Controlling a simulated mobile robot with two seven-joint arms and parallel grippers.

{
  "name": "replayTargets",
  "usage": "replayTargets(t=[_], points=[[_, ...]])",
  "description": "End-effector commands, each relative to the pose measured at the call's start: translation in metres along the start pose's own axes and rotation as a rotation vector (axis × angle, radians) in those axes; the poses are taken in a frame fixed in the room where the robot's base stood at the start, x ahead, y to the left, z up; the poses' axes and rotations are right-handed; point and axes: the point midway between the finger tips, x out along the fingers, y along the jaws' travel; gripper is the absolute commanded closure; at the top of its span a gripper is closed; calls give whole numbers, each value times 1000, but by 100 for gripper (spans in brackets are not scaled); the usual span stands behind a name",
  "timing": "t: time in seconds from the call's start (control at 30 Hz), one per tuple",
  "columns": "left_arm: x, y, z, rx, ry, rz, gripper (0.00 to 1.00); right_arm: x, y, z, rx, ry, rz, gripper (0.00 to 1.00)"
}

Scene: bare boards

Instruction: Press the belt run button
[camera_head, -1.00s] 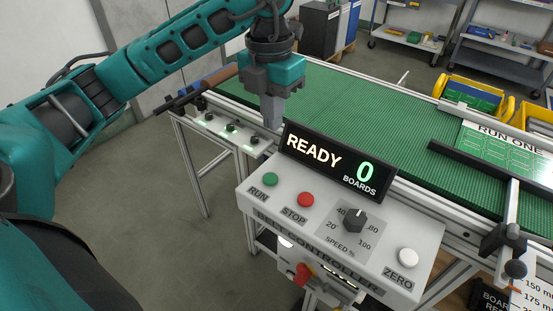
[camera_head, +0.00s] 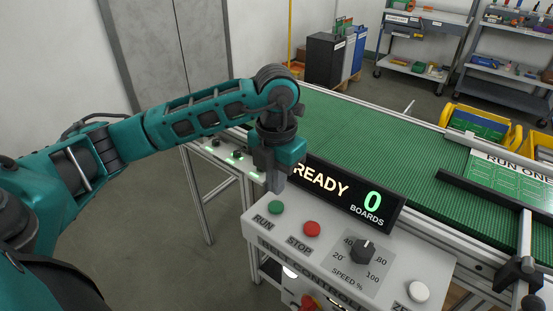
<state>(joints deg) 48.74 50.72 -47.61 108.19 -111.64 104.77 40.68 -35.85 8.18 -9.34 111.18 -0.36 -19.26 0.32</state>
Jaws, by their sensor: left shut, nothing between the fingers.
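The belt controller (camera_head: 330,248) is a pale sloping box in front of the conveyor. Its green RUN button (camera_head: 276,207) sits at the upper left of the panel. The red STOP button (camera_head: 312,229) is to its right. A dark display (camera_head: 345,193) behind them reads READY and 0 BOARDS. My left gripper (camera_head: 275,184) points down, shut and empty, with its tips just above and behind the RUN button in the picture. A small gap shows between the tips and the button. The gripper covers the display's left end. My right gripper is not in view.
A black speed knob (camera_head: 363,251) and a white ZERO button (camera_head: 419,291) are further right on the panel. The green belt (camera_head: 360,132) runs behind. Yellow bins (camera_head: 482,125) stand beyond it at the right.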

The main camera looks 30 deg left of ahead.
Motion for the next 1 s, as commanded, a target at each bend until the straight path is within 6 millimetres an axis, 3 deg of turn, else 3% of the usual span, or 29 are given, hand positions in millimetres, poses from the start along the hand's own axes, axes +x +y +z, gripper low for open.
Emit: replayTargets(t=[0.1, 0.23, 0.73, 1.0], points=[[21, 0, -1, 0, 2, -1, 100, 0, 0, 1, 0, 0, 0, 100], [34, 0, 0, 0, 0, -1, 100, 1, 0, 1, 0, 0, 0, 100], [42, 0, 0, 1, 0, -1, 100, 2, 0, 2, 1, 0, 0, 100], [62, 0, 0, 0, 1, -1, 100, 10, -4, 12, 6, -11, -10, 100]])
